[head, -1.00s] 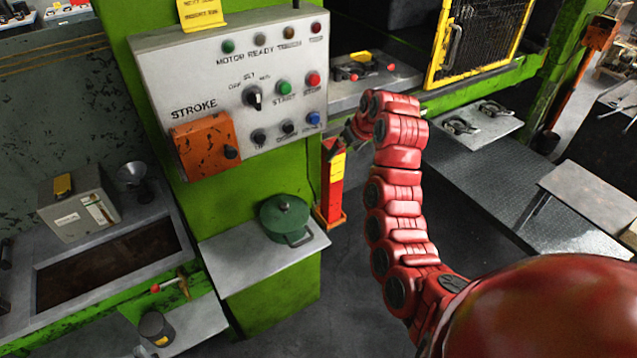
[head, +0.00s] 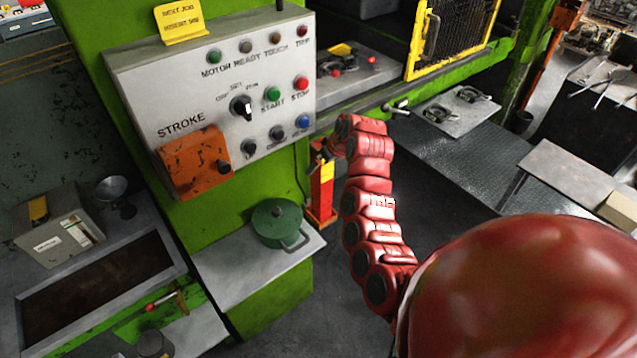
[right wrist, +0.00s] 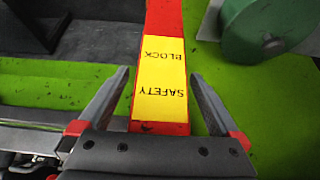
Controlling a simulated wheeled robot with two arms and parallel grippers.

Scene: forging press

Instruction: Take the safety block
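The safety block (head: 321,188) is a red upright bar with a yellow label. It stands in a low orange-red holder beside the green press column. In the right wrist view the block (right wrist: 160,85) shows close up with the words SAFETY BLOCK on its label. My right gripper (head: 325,154) is at the upper part of the block. In the right wrist view its two fingers (right wrist: 158,75) are apart, one on each side of the block, with narrow gaps visible. The block's top is partly hidden in the head view. My left gripper is not in view.
The grey control panel (head: 215,85) with buttons and an orange cover (head: 190,163) is left of the arm. A green lidded pot (head: 277,222) sits on a shelf (head: 222,270) just left of the block. A yellow mesh guard (head: 458,35) and a metal platform (head: 455,165) are to the right.

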